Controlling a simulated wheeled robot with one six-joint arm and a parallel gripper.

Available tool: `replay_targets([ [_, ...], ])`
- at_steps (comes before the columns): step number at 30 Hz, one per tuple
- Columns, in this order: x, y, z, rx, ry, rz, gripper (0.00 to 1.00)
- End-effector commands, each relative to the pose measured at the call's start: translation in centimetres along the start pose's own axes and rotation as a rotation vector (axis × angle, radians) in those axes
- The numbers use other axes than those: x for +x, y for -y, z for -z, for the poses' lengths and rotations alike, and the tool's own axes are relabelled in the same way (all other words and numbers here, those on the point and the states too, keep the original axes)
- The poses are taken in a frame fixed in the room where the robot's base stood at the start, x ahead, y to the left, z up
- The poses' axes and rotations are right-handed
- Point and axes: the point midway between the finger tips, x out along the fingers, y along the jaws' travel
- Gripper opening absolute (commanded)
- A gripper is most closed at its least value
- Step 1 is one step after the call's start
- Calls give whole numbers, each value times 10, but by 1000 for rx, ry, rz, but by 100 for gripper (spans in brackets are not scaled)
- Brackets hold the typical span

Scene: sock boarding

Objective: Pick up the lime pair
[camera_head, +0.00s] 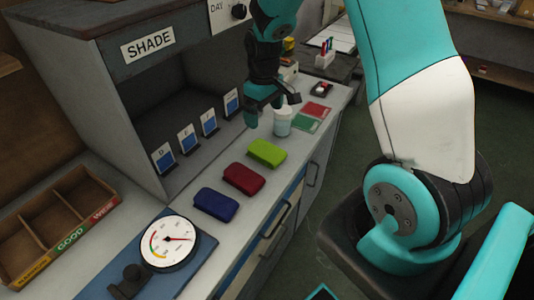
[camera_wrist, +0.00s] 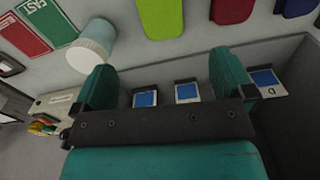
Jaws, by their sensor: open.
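The lime pair (camera_head: 267,153) is a rounded, folded bundle lying on the grey counter. It is the farthest back of three pairs in a row, and in the wrist view it shows at the top, cut by the frame edge (camera_wrist: 160,17). My gripper (camera_head: 266,108) is above the counter, behind the lime pair and apart from it. In the wrist view its two teal fingers (camera_wrist: 165,80) are spread wide with nothing between them.
A red pair (camera_head: 244,178) and a blue pair (camera_head: 216,204) lie in front. A white-lidded cup (camera_head: 282,122) stands near my gripper. The SHADE booth (camera_head: 110,85) with blue cards is left. A dial gauge (camera_head: 170,241) and divided tray (camera_head: 75,220) are nearer.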

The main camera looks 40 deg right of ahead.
Motion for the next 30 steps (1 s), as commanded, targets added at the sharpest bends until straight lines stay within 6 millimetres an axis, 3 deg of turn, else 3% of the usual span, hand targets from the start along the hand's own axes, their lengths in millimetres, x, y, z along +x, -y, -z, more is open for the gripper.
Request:
replay_targets([
  [9, 70, 2, -1, -1, 5, 4, 100],
  [30, 142, 1, 2, -1, 0, 2, 100],
])
